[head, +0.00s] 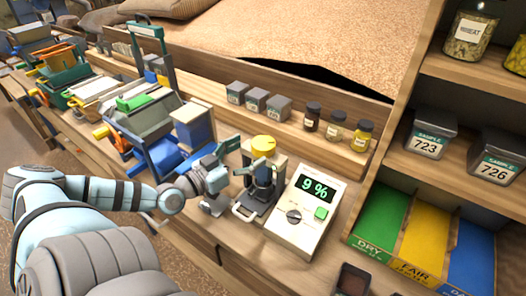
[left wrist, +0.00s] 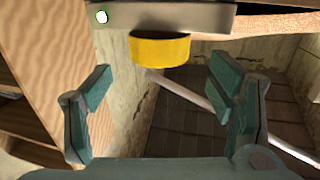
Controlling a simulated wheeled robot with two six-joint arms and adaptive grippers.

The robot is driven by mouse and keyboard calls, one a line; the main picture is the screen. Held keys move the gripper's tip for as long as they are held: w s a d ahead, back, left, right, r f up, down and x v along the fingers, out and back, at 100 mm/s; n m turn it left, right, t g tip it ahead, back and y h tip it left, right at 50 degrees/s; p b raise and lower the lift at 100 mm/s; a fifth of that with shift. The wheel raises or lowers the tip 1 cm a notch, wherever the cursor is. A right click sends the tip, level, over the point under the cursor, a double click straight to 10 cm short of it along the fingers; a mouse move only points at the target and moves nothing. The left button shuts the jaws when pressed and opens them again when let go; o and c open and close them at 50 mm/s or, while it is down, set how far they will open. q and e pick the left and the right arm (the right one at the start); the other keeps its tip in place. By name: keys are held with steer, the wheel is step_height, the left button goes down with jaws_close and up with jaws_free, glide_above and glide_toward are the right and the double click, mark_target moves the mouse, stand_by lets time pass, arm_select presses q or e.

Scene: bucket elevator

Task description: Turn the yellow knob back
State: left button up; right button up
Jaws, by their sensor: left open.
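The yellow knob (head: 265,142) sits on top of a small upright device beside the white meter. In the left wrist view the yellow knob (left wrist: 160,50) shows as a short yellow cylinder below a pale grey bar. My left gripper (head: 243,160) is close beside the knob, on its left in the head view. In the left wrist view my left gripper (left wrist: 160,82) has its two teal fingers wide apart with nothing between them. The knob lies beyond the fingertips, roughly centred between them, with no visible contact. My right gripper is not in view.
The white meter (head: 302,214) reads 9 % and stands right of the device. Grey sample boxes (head: 256,101) and small jars (head: 336,131) line the ledge behind. A blue and grey machine (head: 150,128) stands to the left. Coloured chutes (head: 425,245) are at right.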

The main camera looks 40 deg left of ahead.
mark_target(272, 138)
arm_select(q)
steer(key=w, duration=0.1)
steer(key=w+b, duration=0.1)
steer(key=w, duration=0.2)
steer(key=shift+d+f+b, duration=0.15)
steer(key=shift+f+b, duration=0.1)
steer(key=shift+b, duration=0.05)
steer(key=shift+w+r+p, duration=0.15)
steer(key=shift+w+p, duration=0.35)
steer(key=shift+w, duration=0.3)
steer(key=shift+w+d, duration=0.2)
steer(key=shift+w, duration=0.1)
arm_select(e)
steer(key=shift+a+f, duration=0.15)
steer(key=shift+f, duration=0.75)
arm_select(q)
steer(key=shift+c, duration=0.3)
